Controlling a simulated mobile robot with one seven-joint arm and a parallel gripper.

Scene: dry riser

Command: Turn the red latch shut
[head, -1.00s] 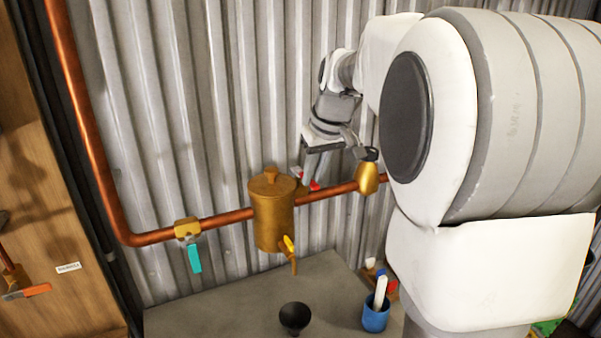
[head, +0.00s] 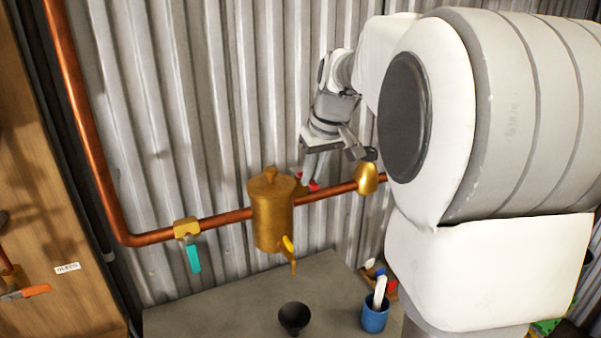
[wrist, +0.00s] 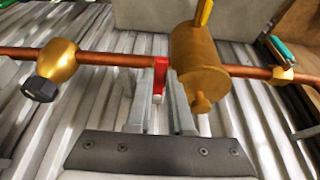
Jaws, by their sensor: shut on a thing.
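The red latch (wrist: 160,74) sits on the copper pipe, right beside the brass pot, in the wrist view. Only a small bit of the red latch (head: 314,186) shows in the head view; the rest is hidden by the fingers and the pot. My gripper (wrist: 160,100) is shut on the red latch, one finger on each side. In the head view my gripper (head: 312,172) reaches down to the pipe behind and right of the brass pot.
The brass pot (head: 272,215) with a yellow-handled tap hangs on the copper pipe (head: 225,219). A teal-handled valve (head: 193,258) is left; a brass bulb (head: 367,179) is right. Below, a black bowl (head: 294,317) and blue cup (head: 375,315) stand on a grey surface.

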